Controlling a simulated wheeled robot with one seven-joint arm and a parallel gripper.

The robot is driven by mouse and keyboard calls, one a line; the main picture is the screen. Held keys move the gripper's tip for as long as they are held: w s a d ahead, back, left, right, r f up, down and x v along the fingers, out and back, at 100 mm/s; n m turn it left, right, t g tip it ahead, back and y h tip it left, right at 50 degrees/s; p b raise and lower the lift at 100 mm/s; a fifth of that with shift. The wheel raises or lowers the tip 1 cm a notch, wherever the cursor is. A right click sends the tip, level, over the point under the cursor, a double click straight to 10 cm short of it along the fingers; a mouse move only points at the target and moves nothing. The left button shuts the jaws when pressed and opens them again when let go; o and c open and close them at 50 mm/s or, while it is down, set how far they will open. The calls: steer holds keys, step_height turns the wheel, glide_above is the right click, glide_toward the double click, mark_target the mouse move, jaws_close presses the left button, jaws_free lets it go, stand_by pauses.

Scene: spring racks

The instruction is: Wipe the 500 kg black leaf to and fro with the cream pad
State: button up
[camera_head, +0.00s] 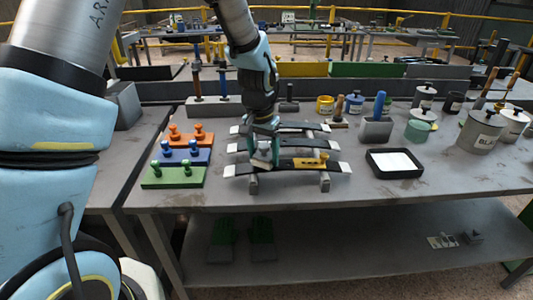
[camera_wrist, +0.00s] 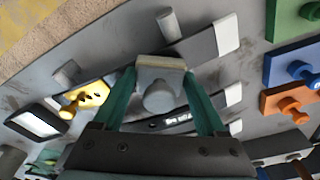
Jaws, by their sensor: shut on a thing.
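My gripper (camera_head: 264,140) is shut on the pad (camera_head: 262,160), a grey block with a round knob and a cream edge. The wrist view shows the pad (camera_wrist: 160,64) between the teal fingertips (camera_wrist: 160,85). Three black leaves with pale ends lie across a grey rack. The pad is at the front leaf (camera_head: 283,166), left of its middle, hiding part of it; I cannot tell whether they touch. A yellow piece with a knob (camera_head: 311,164) sits on this leaf. I cannot tell which leaf is marked 500 kg.
Orange, blue and green knobbed blocks (camera_head: 173,176) stand left of the rack. A black-rimmed white tray (camera_head: 371,170) lies to the right. Cans (camera_head: 476,132), pots and a blue-handled tool (camera_head: 379,105) fill the bench's back right. The bench's front right is clear.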

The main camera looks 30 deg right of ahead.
steer(key=shift+w+a+f, duration=0.15)
steer(key=shift+w+a, duration=0.2)
steer(key=shift+a, duration=0.5)
steer(key=shift+w+a+f, duration=0.2)
steer(key=shift+w+a, duration=0.15)
steer(key=shift+a, duration=0.5)
steer(key=shift+w+a+f, duration=0.15)
steer(key=shift+w+a, duration=0.2)
steer(key=shift+a, duration=0.5)
steer(key=shift+s+d+r, duration=0.1)
steer(key=shift+s+d, duration=0.15)
steer(key=shift+d, duration=0.3)
steer(key=shift+s+d+r, duration=0.15)
steer(key=shift+s+d, duration=0.05)
steer(key=shift+d, duration=0.35)
steer(key=shift+s+d+r, duration=0.1)
steer(key=shift+s+d, duration=0.15)
steer(key=shift+d, duration=0.3)
steer(key=shift+s+d+r, duration=0.1)
steer(key=shift+s+d, duration=0.25)
steer(key=shift+d, duration=0.45)
steer(key=shift+s+d+r, duration=0.1)
steer(key=shift+s+d, duration=0.25)
steer(key=shift+d, duration=0.4)
steer(key=shift+p, duration=0.3)
steer(key=shift+r+p, duration=2.1)
steer(key=shift+r, duration=0.85)
steer(key=shift+r, duration=0.1)
steer(key=shift+r+p, duration=1.1)
steer(key=shift+r, duration=0.35)
